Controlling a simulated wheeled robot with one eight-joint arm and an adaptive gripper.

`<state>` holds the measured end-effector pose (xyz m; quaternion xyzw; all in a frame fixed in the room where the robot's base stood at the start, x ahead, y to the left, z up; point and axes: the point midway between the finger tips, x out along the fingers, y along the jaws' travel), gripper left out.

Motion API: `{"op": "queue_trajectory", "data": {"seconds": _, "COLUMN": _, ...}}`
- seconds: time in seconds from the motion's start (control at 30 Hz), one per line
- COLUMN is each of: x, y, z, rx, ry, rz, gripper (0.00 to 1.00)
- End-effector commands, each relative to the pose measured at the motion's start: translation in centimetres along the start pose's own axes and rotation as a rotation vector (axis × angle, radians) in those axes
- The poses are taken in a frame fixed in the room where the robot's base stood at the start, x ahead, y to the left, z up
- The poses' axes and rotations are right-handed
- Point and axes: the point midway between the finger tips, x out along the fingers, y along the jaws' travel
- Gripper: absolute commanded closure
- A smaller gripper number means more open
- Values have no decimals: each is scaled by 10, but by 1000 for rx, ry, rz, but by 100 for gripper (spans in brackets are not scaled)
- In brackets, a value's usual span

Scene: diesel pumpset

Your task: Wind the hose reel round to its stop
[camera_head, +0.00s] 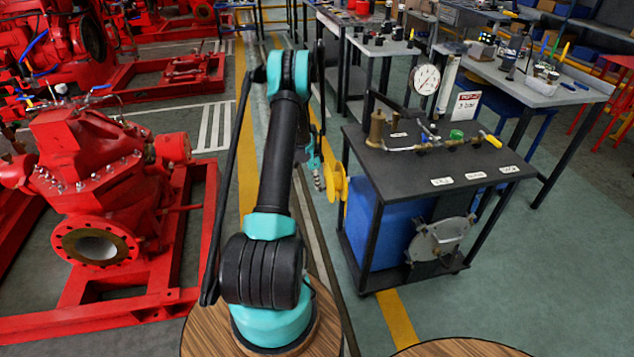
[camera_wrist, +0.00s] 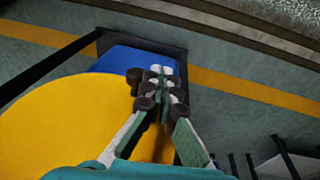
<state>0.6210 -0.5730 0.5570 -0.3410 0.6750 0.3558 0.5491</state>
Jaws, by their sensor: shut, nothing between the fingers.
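The hose reel is a yellow disc (camera_head: 336,183) on the left side of the black-topped test cart, seen nearly edge-on in the head view. In the wrist view its large yellow face (camera_wrist: 65,120) fills the lower left. My gripper (camera_head: 319,180) is just left of the reel in the head view, pointing down. In the wrist view my gripper (camera_wrist: 160,78) is shut and its fingers overlap the reel's right edge. I see nothing held between the fingertips. Whether the fingers touch the reel is unclear, and I cannot make out a crank handle.
The cart (camera_head: 437,150) carries a pressure gauge (camera_head: 427,79), brass fittings and a blue tank (camera_head: 378,228). A red pump (camera_head: 95,190) on a red frame stands at left. Workbenches stand behind the cart. The floor between the pump and cart is mostly clear.

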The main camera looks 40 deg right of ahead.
Motion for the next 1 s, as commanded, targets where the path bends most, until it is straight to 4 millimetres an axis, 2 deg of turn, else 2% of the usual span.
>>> {"op": "queue_trajectory", "data": {"seconds": 1.0, "x": 4, "y": 3, "z": 0, "rx": -10, "ry": 1, "rz": 73, "gripper": 100}}
